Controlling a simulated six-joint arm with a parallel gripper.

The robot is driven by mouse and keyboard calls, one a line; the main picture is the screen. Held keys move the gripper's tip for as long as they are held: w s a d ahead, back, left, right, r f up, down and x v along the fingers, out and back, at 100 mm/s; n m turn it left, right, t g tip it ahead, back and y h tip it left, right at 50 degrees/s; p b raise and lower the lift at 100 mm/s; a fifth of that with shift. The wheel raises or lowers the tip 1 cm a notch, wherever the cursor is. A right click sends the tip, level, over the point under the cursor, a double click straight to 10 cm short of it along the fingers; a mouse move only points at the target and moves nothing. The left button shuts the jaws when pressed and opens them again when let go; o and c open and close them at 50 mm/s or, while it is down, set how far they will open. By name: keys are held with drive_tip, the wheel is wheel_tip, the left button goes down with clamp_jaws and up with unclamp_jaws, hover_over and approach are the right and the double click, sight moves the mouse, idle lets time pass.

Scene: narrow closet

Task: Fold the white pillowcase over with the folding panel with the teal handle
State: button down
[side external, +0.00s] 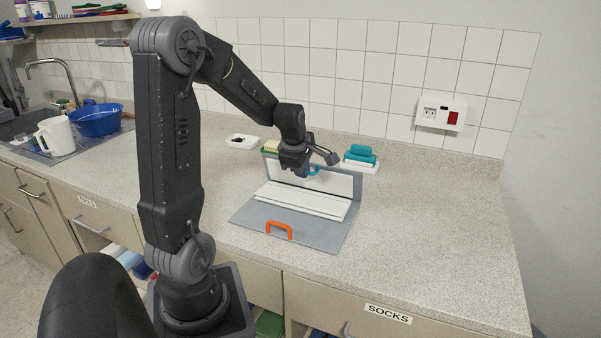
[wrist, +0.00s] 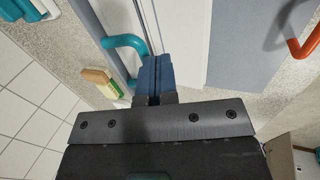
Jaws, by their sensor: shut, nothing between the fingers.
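The folding panel with the teal handle (side external: 356,187) stands raised at the back of the grey folding board. Its teal handle (side external: 314,171) shows just beside my gripper (side external: 306,172), and also in the wrist view (wrist: 125,41). The white pillowcase (side external: 300,201) lies across the middle of the board, and white cloth also shows against the raised panel's face. In the wrist view the pillowcase (wrist: 183,30) lies beyond my fingers. My gripper's blue fingers (wrist: 155,72) are shut and empty, close beside the teal handle; I cannot tell whether they touch it.
The board's front panel (side external: 250,215) lies flat with an orange handle (side external: 279,229). The tiled wall is close behind. The counter at right is clear.

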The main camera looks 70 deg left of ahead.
drive_tip(key=shift+w+a+r, duration=0.1)
drive_tip(key=shift+w+a, duration=0.05)
drive_tip(key=shift+w+a+r+g+h, duration=0.35)
drive_tip(key=shift+w+a+g+h, duration=0.15)
drive_tip(key=shift+g+h, duration=0.1)
drive_tip(key=w+a+g+h, duration=0.1)
drive_tip(key=w+a+r+g+h, duration=0.1)
drive_tip(key=w+a, duration=0.1)
drive_tip(key=shift+r, duration=0.1)
drive_tip(key=shift+g+h, duration=0.3)
drive_tip(key=shift+g, duration=0.1)
drive_tip(key=w+a+f, duration=0.1)
drive_tip(key=w+a, duration=0.2)
drive_tip(key=w+a+f, duration=0.2)
drive_tip(key=w+a, duration=0.1)
drive_tip(key=w+a+f, duration=0.2)
drive_tip(key=w+a, duration=0.1)
drive_tip(key=shift+w+a+f, duration=0.15)
drive_tip(key=shift+w+f, duration=0.05)
drive_tip(key=shift+w+a+f, duration=0.3)
drive_tip(key=shift+a+f, duration=0.05)
drive_tip(key=shift+f, duration=0.3)
drive_tip(key=shift+w+a+f+g+h, duration=0.2)
drive_tip(key=shift+f+g+h, duration=0.15)
drive_tip(key=shift+f, duration=0.2)
drive_tip(key=shift+f, duration=0.2)
